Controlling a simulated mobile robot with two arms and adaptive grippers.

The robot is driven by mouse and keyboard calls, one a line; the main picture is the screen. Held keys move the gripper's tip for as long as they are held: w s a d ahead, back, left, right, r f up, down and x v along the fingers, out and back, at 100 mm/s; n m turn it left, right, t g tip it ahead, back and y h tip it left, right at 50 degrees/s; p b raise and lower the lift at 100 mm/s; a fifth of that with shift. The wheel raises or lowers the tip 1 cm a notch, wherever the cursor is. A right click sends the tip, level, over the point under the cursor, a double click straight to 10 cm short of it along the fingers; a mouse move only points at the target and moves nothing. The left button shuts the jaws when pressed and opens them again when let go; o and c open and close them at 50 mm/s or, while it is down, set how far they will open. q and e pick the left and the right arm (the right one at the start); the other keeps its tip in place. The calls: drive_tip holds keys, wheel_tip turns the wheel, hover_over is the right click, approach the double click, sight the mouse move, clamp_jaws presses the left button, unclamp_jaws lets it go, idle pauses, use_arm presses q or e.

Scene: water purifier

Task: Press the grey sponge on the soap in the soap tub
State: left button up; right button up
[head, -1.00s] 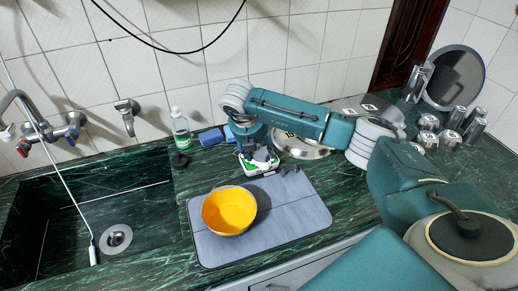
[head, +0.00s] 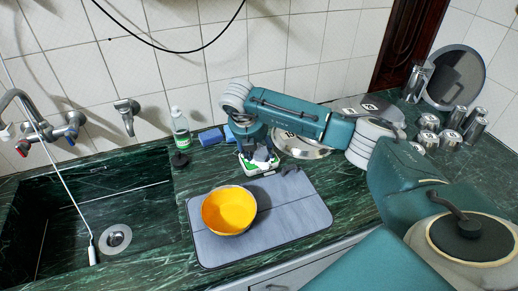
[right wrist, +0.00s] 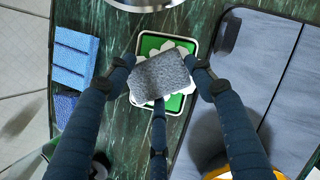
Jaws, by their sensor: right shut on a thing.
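My right gripper (right wrist: 160,85) is shut on the grey sponge (right wrist: 160,76); its fingers press the sponge from both sides in the right wrist view. The sponge is over the soap tub (right wrist: 193,109), a white-rimmed tray with green inside and whitish soap (right wrist: 150,45) showing around the sponge. The tub also shows in the head view (head: 247,168), below the gripper (head: 262,158). The sponge looks tilted over the soap; I cannot tell how firmly it touches. My left gripper is not in view.
Blue sponges (right wrist: 75,62) lie beside the tub. A grey mat (head: 285,215) with a yellow bowl (head: 229,212) lies in front. A bottle (head: 180,130) stands by the sink (head: 90,215), at left. Metal plates (head: 305,150) and several canisters (head: 455,118) are at right.

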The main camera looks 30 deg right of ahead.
drive_tip(key=shift+s, duration=0.1)
idle(0.3)
drive_tip(key=shift+r+p, duration=0.5)
drive_tip(key=shift+r, duration=0.2)
drive_tip(key=shift+r+p, duration=1.3)
drive_tip(key=shift+r, duration=1.5)
